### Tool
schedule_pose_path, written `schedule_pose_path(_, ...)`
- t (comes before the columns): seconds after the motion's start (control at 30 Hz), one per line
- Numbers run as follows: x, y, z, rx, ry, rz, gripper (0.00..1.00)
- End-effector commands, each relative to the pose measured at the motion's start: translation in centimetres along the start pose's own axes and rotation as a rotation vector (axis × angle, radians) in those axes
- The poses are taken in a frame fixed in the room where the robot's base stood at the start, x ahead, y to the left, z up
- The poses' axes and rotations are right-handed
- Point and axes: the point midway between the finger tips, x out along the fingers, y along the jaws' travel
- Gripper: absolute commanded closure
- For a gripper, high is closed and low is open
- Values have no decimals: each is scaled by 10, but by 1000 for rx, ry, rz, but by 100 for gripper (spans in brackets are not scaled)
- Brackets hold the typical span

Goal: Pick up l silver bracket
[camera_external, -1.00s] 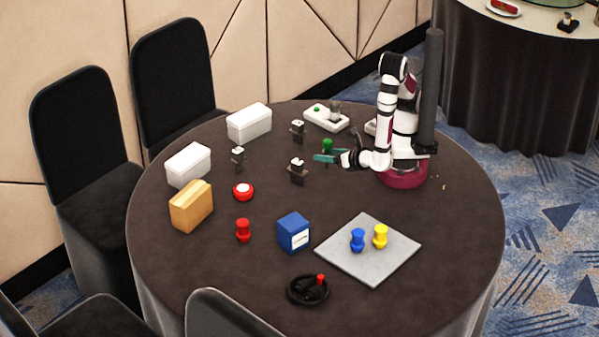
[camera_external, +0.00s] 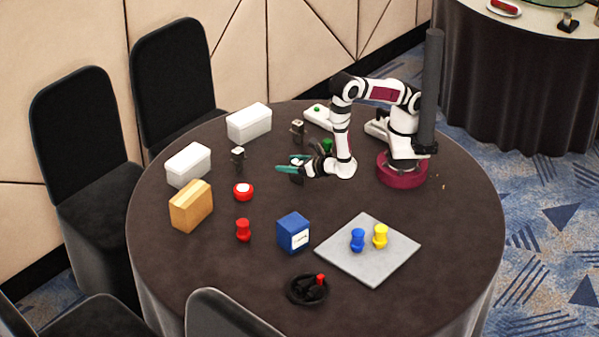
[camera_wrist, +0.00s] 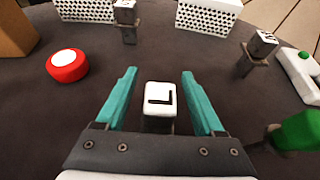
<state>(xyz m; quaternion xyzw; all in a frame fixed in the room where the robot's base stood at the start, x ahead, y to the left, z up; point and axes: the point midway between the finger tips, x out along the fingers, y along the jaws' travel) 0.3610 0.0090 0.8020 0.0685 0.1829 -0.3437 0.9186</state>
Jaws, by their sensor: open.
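A white-topped block with a black L-shaped mark (camera_wrist: 159,97) stands in the wrist view between the teal fingers of my gripper (camera_wrist: 159,73). A gap of dark table shows on each side of it, so the fingers are apart from it. The lower part of this block is in shadow. I see no other silver bracket shape; whether this block is or holds the bracket I cannot tell. In the external view my gripper (camera_external: 290,164) is open, low over the table around this block, which it mostly hides.
Two similar dark stands with white tops (camera_external: 238,160) (camera_external: 297,131) are further back. A red button (camera_external: 243,191), white boxes (camera_external: 188,164) (camera_external: 249,122) and a green knob (camera_wrist: 300,131) are around.

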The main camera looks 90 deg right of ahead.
Motion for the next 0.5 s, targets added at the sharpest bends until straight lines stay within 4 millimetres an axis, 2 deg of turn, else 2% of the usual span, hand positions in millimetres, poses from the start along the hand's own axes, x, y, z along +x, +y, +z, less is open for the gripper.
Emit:
schedule_pose_path(0.13, 0, 0, 0, 0, 0, 1, 30)
schedule_pose_path(0.17, 0, 0, 0, 0, 0, 1, 34)
schedule_pose_path(0.5, -1, 0, 0, 0, 0, 0, 95)
